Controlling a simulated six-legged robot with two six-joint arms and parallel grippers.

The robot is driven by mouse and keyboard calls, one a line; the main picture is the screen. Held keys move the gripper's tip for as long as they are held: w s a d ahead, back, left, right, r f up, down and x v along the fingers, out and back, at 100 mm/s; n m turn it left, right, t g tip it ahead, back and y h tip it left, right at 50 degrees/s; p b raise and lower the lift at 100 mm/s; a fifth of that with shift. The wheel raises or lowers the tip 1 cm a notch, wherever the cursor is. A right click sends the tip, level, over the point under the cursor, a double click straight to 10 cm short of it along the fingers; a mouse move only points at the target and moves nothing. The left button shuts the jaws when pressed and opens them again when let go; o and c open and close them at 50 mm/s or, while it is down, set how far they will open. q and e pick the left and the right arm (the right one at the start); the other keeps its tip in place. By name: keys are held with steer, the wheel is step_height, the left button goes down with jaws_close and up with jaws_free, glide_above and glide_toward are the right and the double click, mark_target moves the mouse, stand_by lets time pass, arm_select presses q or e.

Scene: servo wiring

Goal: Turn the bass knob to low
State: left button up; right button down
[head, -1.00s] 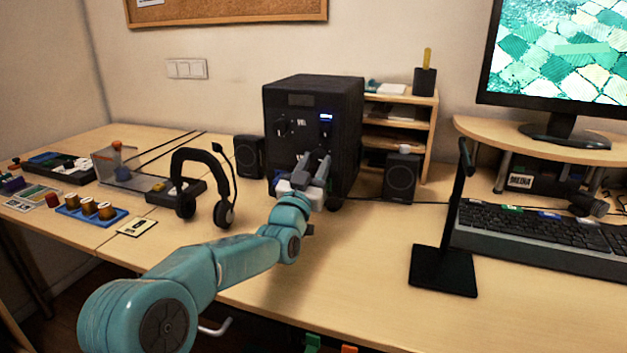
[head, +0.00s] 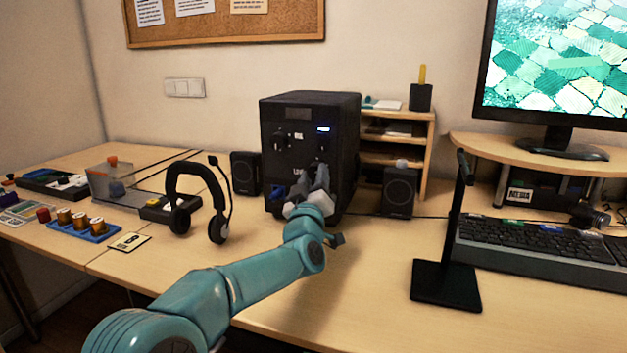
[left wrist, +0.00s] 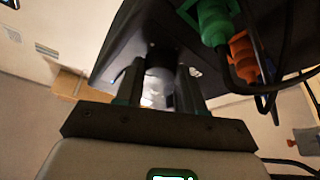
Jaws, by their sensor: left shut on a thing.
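The black speaker box (head: 342,118) stands upright at the back of the desk, its front panel carrying knobs and a small lit display. One knob (head: 278,143) shows at the upper left of the panel. My left gripper (head: 320,170) reaches the lower right part of the panel. In the left wrist view its two fingers are closed on the sides of a dark round knob (left wrist: 160,84). In the head view my gripper hides this knob, and I cannot read its label or pointer. My right gripper is out of view.
Small speakers (head: 399,192) flank the box. A headset (head: 176,205) stands to its left, and a black stand (head: 446,286) is to the front right. In the left wrist view, green (left wrist: 213,22) and orange (left wrist: 243,55) plugs with cables are close to the fingers.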

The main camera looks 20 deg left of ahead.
arm_select(q)
steer(key=shift+r, duration=0.1)
stand_by(0.3)
steer(key=o, duration=1)
steer(key=shift+o, duration=0.2)
steer(key=shift+s, duration=0.1)
steer(key=v, duration=0.7)
steer(key=shift+s+f, duration=0.25)
steer(key=shift+s, duration=0.05)
